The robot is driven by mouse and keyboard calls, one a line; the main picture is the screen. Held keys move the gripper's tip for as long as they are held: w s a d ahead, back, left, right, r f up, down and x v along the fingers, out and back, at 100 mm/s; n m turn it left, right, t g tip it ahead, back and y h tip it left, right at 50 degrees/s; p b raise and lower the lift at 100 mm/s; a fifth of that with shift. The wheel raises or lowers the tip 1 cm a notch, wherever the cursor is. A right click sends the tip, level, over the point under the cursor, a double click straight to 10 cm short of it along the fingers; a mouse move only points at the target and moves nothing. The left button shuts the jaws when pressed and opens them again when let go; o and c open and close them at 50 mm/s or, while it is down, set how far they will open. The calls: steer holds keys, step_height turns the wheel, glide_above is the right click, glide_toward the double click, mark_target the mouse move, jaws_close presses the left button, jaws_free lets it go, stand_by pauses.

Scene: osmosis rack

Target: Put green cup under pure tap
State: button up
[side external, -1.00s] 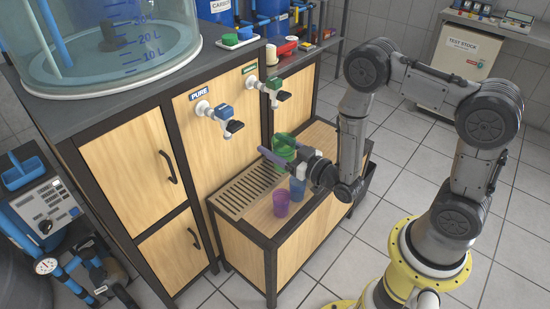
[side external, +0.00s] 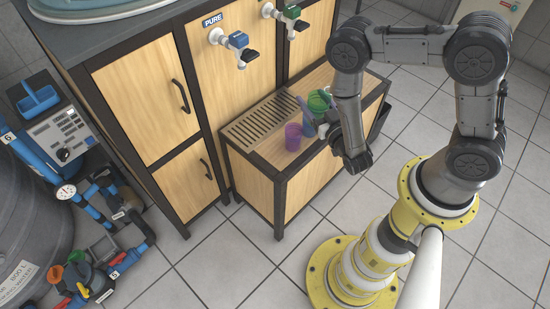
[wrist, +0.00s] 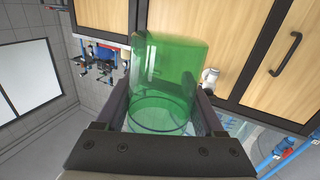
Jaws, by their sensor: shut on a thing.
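The green cup (side external: 319,101) is translucent and held between the fingers of my gripper (side external: 309,105), near the right end of the low wooden stand. In the wrist view the green cup (wrist: 165,85) fills the space between the two fingers. The pure tap (side external: 236,45) has a blue top and sits on the cabinet front below the PURE label, up and left of my gripper. My gripper hides part of the cup, and I cannot tell how far its base is above the stand.
A purple cup (side external: 293,136) and a blue cup (side external: 308,128) stand close to my gripper. A slotted drain grate (side external: 258,122) lies on the stand below the pure tap and looks clear. A second tap (side external: 291,15) with a green top is to the right.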

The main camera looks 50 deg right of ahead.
steer(key=s+a+f+y, duration=0.1)
steer(key=s+a+f, duration=0.4)
steer(key=a+f, duration=0.2)
steer(key=shift+f+n+t, duration=0.3)
steer(key=shift+f+n, duration=0.1)
steer(key=shift+f, duration=0.05)
steer(key=shift+a, duration=0.1)
steer(key=w+f, duration=0.3)
steer(key=w, duration=0.1)
steer(key=w+f, duration=0.3)
steer(key=w, duration=0.1)
steer(key=w+f, duration=0.2)
steer(key=w, duration=0.2)
steer(key=shift+w+a+f, duration=0.4)
steer(key=f, duration=0.1)
steer(key=w+f, duration=0.1)
steer(key=shift+f, duration=0.9)
